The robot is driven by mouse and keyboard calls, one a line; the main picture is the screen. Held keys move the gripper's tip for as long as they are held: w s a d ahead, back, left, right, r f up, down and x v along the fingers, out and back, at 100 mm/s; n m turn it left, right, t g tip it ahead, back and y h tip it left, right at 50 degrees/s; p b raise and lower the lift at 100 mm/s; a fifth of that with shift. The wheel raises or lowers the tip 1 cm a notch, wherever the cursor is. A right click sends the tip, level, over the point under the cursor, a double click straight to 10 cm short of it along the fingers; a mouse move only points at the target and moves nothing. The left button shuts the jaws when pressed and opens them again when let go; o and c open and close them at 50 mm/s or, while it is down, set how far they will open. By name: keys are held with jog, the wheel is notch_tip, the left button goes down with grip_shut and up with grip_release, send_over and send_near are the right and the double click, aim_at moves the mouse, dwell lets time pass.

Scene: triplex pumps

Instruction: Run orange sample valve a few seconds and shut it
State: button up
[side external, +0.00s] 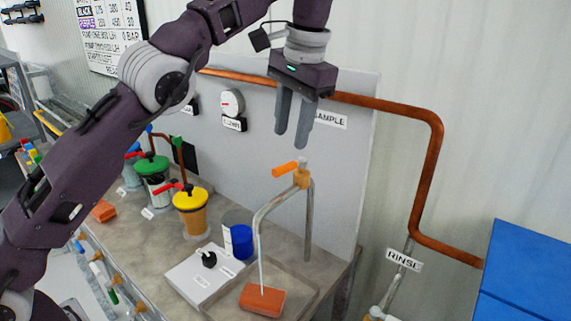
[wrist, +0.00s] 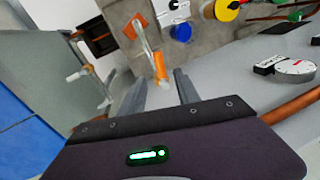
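The orange sample valve handle (side external: 287,169) sits on top of a grey pipe with a curved spout (side external: 262,235), near the SAMPLE label (side external: 331,120). The handle points to the left in the side view. It also shows as an orange piece (wrist: 160,68) just beyond my fingertips in the wrist view. My gripper (side external: 293,138) hangs above the valve with its fingers pointing down, apart and empty. The fingers do not touch the handle. In the wrist view my gripper (wrist: 162,80) has its two fingers spread, one on either side of the valve's line.
An orange block (side external: 263,300) lies under the spout in a shallow tray (side external: 305,293). A blue cup (side external: 242,241), a white switch box (side external: 203,273) and yellow (side external: 192,212) and green (side external: 152,165) topped pumps stand left. A copper pipe (side external: 425,180) runs along the wall panel.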

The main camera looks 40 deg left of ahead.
aim_at(285, 169)
jog(key=shift+d, duration=0.1)
jog(key=shift+c, duration=1.1)
jog(key=s+d+r+t, duration=0.1)
jog(key=s+d, duration=0.1)
jog(key=s+d+t+y, duration=0.1)
jog(key=s+d, duration=0.1)
jog(key=d, duration=0.1)
jog(key=s+d+r+n+t+y, duration=0.1)
jog(key=d+t, duration=0.1)
jog(key=d, duration=0.1)
jog(key=shift+s+d+r, duration=0.1)
jog(key=shift+s+r, duration=0.2)
jog(key=shift+s, duration=0.1)
grip_shut()
jog(key=w+a+f, duration=0.4)
jog(key=a+f, duration=0.3)
jog(key=f, duration=0.2)
jog(key=shift+w+t, duration=0.2)
jog(key=shift+t, duration=0.1)
jog(key=shift+a, duration=0.15)
